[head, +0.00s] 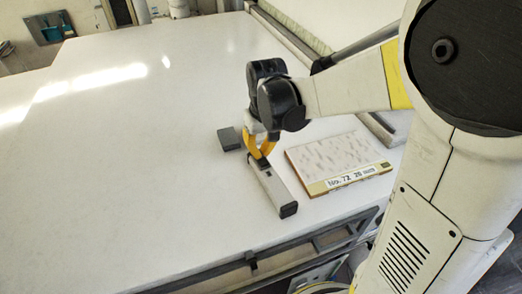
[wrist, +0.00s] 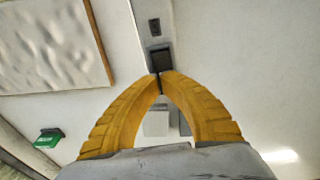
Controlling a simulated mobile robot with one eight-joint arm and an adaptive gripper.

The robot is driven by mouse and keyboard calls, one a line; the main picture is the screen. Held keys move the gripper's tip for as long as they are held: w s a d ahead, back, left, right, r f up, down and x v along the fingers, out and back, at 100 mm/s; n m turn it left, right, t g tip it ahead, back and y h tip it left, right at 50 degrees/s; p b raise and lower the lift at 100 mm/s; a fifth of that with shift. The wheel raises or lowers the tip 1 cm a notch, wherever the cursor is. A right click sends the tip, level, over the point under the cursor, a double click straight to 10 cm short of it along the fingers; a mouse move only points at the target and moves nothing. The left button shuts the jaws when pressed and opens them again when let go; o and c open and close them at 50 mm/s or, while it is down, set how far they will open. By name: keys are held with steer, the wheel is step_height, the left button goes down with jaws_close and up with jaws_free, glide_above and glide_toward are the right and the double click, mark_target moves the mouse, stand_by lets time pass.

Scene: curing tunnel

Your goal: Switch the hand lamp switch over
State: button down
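The hand lamp (head: 275,192) is a slim grey-white bar with a black end, lying on the white table near its front edge. In the wrist view its body (wrist: 152,10) runs down from the top, with a black square rocker switch (wrist: 160,59) and a small dark slot above it. My gripper (head: 264,155) is over the lamp's far part, pointing down. Its yellow fingertips (wrist: 159,76) meet with nothing visible between them, right at the switch's lower edge in the picture. I cannot tell whether they touch it. The switch is hidden in the head view.
A framed textured panel (head: 335,158) with a number label lies just right of the lamp. A dark grey block (head: 229,139) sits to its left. A rail (head: 285,35) runs along the table's right back. The table's left is clear.

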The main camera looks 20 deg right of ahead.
steer(key=shift+r+p, duration=0.45)
steer(key=shift+r, duration=0.35)
steer(key=shift+w+r, duration=0.1)
steer(key=shift+r, duration=0.2)
step_height(320, 180, up, 13)
steer(key=w+p, duration=0.1)
steer(key=shift+w+r, duration=0.15)
steer(key=shift+w, duration=0.15)
steer(key=shift+a, duration=0.1)
